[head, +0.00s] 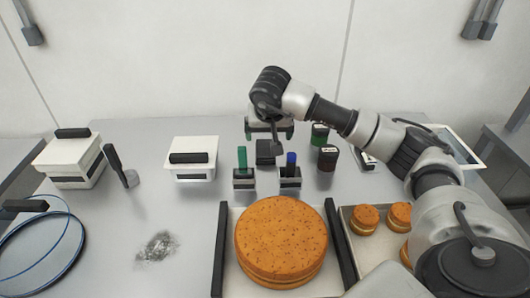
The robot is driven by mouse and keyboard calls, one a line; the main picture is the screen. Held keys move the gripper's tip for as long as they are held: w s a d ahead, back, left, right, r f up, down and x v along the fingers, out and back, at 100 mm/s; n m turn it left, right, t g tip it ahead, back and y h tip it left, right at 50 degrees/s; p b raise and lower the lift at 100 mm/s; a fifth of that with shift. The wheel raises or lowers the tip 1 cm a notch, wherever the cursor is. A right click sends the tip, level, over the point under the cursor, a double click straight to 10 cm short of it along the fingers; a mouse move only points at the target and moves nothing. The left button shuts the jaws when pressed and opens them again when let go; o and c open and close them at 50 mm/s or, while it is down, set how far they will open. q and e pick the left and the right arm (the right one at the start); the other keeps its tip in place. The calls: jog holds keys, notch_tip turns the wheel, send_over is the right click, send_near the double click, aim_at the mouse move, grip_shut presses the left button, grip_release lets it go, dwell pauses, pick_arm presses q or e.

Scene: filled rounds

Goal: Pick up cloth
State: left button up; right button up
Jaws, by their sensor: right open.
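My right arm reaches in from the right, and its gripper (270,133) is over the back middle of the table. Its jaws are open, with the two fingers apart. Under it is a small dark block-like item (265,153), partly covered by the arm; I cannot tell whether it is the cloth. No other thing shows clearly as a cloth. A grey smudge (157,247) lies flat on the table at the front left. My left gripper is not in view.
A large seeded round (281,240) fills a black-handled tray (222,215). Smaller filled rounds (365,218) lie to its right. Two holders with green (242,158) and blue (291,160) sticks stand behind. White boxes (192,160) and dark jars (328,158) stand near. The left-middle table is mostly clear.

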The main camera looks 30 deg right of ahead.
aim_at(265, 151)
jog(key=x, duration=0.5)
jog(key=shift+w+d+p, duration=0.1)
jog(key=shift+p, duration=0.25)
jog(key=shift+w+f, duration=0.2)
jog(key=shift+f, duration=0.35)
jog(key=x, duration=0.2)
jog(key=p+x, duration=0.1)
jog(key=x, duration=0.1)
jog(key=shift+w+f, duration=0.1)
jog(key=shift+w, duration=0.3)
jog(key=shift+w+d+f, duration=0.1)
jog(key=shift+w+f, duration=0.05)
jog(key=shift+f, duration=0.2)
jog(key=c, duration=1.1)
notch_tip(265, 151, up, 10)
jog(key=shift+r+b, duration=0.1)
jog(key=shift+b, duration=0.5)
